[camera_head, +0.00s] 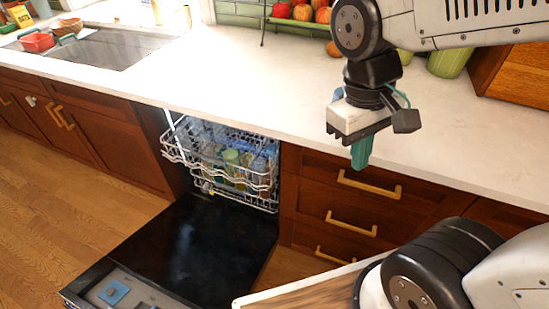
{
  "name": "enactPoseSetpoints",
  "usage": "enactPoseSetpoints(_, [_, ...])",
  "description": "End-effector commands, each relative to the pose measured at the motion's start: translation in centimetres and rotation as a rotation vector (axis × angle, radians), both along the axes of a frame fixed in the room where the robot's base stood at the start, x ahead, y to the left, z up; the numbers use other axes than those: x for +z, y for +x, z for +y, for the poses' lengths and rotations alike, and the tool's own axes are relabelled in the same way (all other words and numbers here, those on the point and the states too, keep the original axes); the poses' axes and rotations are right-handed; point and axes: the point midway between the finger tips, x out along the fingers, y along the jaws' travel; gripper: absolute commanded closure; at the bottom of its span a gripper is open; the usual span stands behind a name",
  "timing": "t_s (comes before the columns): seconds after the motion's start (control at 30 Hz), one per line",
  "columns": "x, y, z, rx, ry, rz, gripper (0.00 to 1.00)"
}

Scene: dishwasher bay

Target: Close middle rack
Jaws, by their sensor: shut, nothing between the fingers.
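The dishwasher stands open under the counter, and its black door (185,250) is folded down flat. A white wire rack (185,153) sticks out a little past the counter front on the left. Glasses or cups (233,165) show in the rack area. A lower part of wire racking (262,205) shows inside the bay; which rack level is which is hard to tell. My gripper (361,160) is above the counter edge at the right, pointing down, with teal fingers together and empty. It is apart from the rack, up and to its right.
Drawers (352,205) with brass handles stand right of the dishwasher. The white countertop (235,85) is mostly clear. A sink (95,48) is at the left, and a fruit stand (300,18) is at the back. Wood floor (60,215) is free left of the door.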

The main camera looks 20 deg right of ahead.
Motion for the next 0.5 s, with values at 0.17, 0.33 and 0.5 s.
enactPoseSetpoints(0.17, [-3.9,2.2,1.3,0.193,-0.154,0.196,1.0])
enactPoseSetpoints(0.33, [-7.5,4.3,2.0,0.395,-0.338,0.349,1.0])
enactPoseSetpoints(0.5, [-11.3,6.8,3.0,0.614,-0.546,0.476,1.0])
